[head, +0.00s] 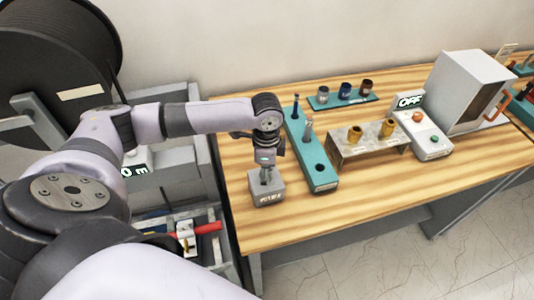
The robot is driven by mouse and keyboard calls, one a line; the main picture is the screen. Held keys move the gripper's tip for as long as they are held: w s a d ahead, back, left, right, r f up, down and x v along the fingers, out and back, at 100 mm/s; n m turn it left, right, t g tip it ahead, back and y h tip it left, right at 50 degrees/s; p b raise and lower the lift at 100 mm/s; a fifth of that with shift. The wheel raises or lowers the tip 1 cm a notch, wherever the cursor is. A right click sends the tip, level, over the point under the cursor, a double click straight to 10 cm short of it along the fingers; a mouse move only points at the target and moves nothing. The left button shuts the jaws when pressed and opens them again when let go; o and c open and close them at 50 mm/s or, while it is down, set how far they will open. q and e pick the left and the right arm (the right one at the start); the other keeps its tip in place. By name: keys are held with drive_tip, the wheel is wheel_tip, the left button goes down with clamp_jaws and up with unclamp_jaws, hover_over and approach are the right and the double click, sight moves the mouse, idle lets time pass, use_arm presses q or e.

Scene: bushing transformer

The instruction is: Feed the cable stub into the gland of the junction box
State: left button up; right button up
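The junction box (267,190) is a small grey block with a label on its front, near the table's front left edge. My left gripper (266,176) points down right over its top, with its fingertips at or just above the box. The fingers are small and dark here, so I cannot make out a cable stub between them, and the gland is hidden behind them. A teal rack (325,184) beside the box holds two upright stubs, a grey-pink one (308,131) and a dark blue one (296,106); its front hole is empty. My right gripper is not in view.
Behind stand a teal strip (329,102) with several small cups, a metal stand (371,150) with two brass pieces, a switch box (431,141) reading OFF and a white cabinet (463,90). A large cable reel (55,60) is at left. The front middle table is clear.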

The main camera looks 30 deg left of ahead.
use_arm(q)
wheel_tip(320, 180, up, 12)
drive_tip(key=shift+w+f, duration=0.1)
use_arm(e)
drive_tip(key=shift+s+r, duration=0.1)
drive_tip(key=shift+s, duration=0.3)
use_arm(q)
drive_tip(key=shift+f, duration=0.1)
idle(0.5)
